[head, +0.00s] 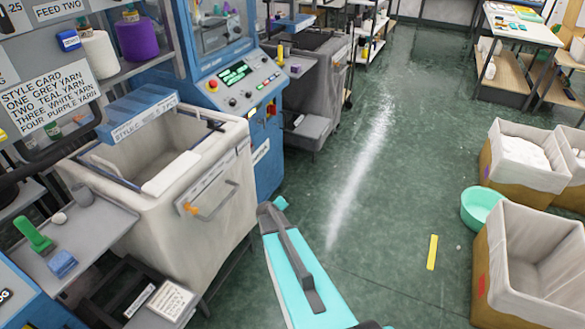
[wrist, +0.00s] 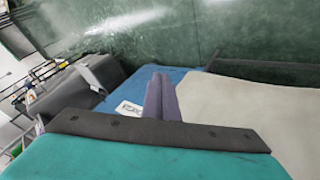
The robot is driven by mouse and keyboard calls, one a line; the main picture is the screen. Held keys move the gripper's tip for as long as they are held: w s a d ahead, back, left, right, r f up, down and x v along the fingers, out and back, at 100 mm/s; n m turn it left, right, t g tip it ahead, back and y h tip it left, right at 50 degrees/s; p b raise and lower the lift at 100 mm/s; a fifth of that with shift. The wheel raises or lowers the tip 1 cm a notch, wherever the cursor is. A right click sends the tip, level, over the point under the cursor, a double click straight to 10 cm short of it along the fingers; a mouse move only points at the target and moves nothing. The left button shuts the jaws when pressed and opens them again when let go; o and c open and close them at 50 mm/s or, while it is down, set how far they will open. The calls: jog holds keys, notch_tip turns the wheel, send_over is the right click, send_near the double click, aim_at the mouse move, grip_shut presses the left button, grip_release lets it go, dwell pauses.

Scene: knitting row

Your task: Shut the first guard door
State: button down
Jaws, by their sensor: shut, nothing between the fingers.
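The blue knitting machine (head: 265,165) stands at the upper middle of the head view, with a clear window in a blue frame (head: 216,28) above its control panel (head: 238,82). I cannot tell for sure which part is the first guard door, or whether it is open. My gripper (head: 272,206) is in front of the machine's lower right side, beside the cream bin, and apart from the window. In the wrist view its two grey-purple fingers (wrist: 162,96) are together and empty. Behind them are a blue surface and a pale cream surface.
A cream fabric bin (head: 215,215) with a handle and a tilted clear blue panel (head: 137,112) stands left of my gripper. A grey bin (head: 315,80) stands beyond the machine. Fabric-lined boxes (head: 530,265) and a green tub (head: 481,207) are at right.

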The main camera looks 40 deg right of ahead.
jog(key=s+a+f+g+y, duration=0.2)
jog(key=s+a+f, duration=0.2)
jog(key=s+a, duration=0.45)
jog(key=s+a+f+g+y+b, duration=0.1)
jog(key=s+a+f+g, duration=0.3)
jog(key=s+a, duration=0.45)
jog(key=s+a+f+g+y, duration=0.1)
jog(key=s+a+f+y, duration=0.1)
jog(key=s+a+f, duration=0.5)
jog(key=s+a+r+g+y, duration=0.1)
jog(key=s+a+g, duration=0.3)
jog(key=s+a, duration=0.7)
jog(key=s+r, duration=0.1)
jog(key=s, duration=0.2)
jog(key=shift+a+r, duration=0.25)
jog(key=shift+a, duration=0.1)
jog(key=shift+w, duration=0.1)
